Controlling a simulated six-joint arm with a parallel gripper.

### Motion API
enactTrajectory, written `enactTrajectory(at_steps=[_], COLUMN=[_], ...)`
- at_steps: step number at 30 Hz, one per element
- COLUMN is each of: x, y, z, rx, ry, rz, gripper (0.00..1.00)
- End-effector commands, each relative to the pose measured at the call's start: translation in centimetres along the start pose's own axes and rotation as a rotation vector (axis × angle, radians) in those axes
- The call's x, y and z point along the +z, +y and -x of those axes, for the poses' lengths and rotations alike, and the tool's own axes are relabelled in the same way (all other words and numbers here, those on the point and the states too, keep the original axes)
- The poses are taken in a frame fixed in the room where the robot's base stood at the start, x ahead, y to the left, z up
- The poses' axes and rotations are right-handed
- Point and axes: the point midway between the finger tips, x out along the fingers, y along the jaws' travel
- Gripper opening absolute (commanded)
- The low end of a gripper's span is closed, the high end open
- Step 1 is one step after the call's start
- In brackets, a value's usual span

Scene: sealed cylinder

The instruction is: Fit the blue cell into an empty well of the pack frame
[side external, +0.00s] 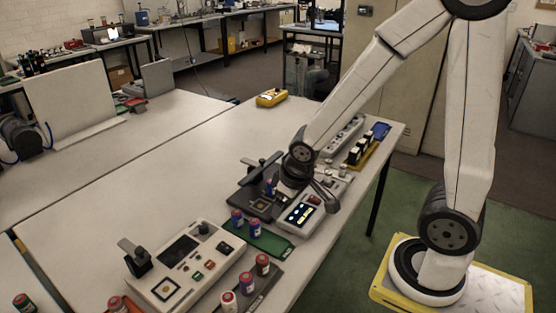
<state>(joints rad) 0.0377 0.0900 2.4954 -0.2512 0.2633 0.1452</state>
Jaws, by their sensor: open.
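A blue cell (268,186) stands upright at the dark fixture plate beneath my arm. My gripper (276,190) is open and low over this plate, right beside that cell; whether the cell is between the fingers cannot be told. Two more blue cells, one on the left (237,217) and one on the right (254,228), stand upright at the green tray (272,241).
A light control box (187,262) stands at the front left, and a box with a lit screen (301,214) is close right of my gripper. A yellow tray (361,153) and a yellow meter (271,97) are farther back. The left middle of the table is clear.

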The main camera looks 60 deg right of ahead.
Motion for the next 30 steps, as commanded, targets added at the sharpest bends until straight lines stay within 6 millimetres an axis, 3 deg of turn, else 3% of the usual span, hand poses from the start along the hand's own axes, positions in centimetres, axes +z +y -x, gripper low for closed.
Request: enactTrajectory(at_steps=[9,18,30], x=[-4.2,-7.2,-8.4], y=[2.7,3.9,4.3], z=[-3.0,-6.0,-10.7], rx=[0.052,0.022,-0.113], ry=[0.1,0.174,0.194], rz=[0.106,0.22,0.372], gripper=[0.9,0.9,0.9])
